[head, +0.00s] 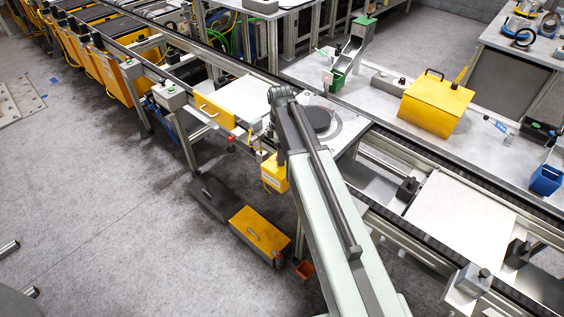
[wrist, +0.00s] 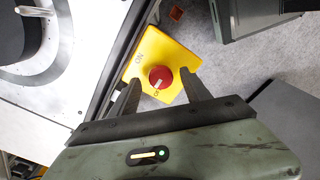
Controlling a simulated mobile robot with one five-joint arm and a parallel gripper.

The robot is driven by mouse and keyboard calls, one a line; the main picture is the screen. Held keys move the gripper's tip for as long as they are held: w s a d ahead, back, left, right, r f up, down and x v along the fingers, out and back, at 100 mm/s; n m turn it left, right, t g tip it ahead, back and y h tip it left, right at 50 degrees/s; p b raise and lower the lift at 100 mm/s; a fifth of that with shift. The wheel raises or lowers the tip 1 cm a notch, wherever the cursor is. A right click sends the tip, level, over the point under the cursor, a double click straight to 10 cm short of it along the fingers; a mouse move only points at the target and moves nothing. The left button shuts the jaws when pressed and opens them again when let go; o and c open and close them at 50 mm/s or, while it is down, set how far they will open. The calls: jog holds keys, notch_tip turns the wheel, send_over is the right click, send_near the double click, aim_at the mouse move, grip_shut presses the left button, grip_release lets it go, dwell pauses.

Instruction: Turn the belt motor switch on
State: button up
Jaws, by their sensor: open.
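In the wrist view a yellow switch box (wrist: 147,52) with a round red knob (wrist: 160,77) is fixed beside the bench edge. The knob bears a pale pointer mark, and the letters "ON" are printed on the box to its upper left. My gripper (wrist: 160,88) is open, with its two dark fingers on either side of the knob and apart from it. I cannot tell how far above the knob they are. In the head view a yellow box (head: 274,173) hangs at the bench side, partly hidden by my arm, and my gripper is hidden.
A long conveyor (head: 398,150) runs diagonally past my arm. A yellow bin (head: 436,104) stands on the far bench. A yellow-lidded case (head: 260,230) lies on the floor below. The floor to the left is mostly clear.

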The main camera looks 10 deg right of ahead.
jog(key=shift+f, duration=0.55)
jog(key=shift+r, duration=0.1)
jog(key=shift+c, duration=0.4)
